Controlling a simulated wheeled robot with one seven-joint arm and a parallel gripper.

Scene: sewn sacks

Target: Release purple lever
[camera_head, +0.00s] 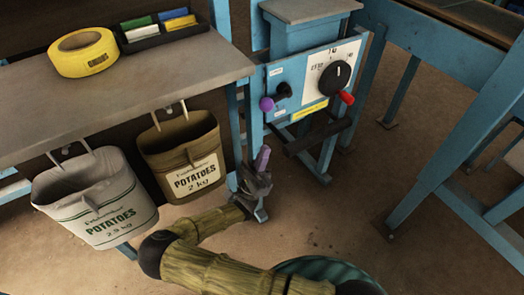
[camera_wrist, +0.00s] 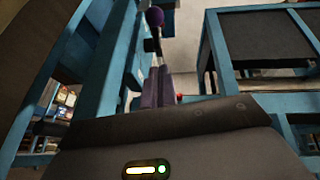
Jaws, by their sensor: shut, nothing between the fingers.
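The purple lever's round knob (camera_head: 267,104) sticks out from the left side of the blue and white control panel (camera_head: 313,78). In the wrist view the purple knob (camera_wrist: 154,16) shows at the top, beyond my fingertips. My gripper (camera_head: 263,152) is below the knob in the head view, apart from it. Its purple fingers (camera_wrist: 158,80) are shut with nothing between them. The dark wrist housing fills the lower part of the wrist view.
A red-tipped handle (camera_head: 346,97) and a black dial (camera_head: 334,78) are on the panel's right. Two potato sacks, one white (camera_head: 95,198) and one brown (camera_head: 183,155), hang left of my gripper. Yellow tape (camera_head: 82,53) lies on the table (camera_head: 170,84). Blue frame legs stand at right.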

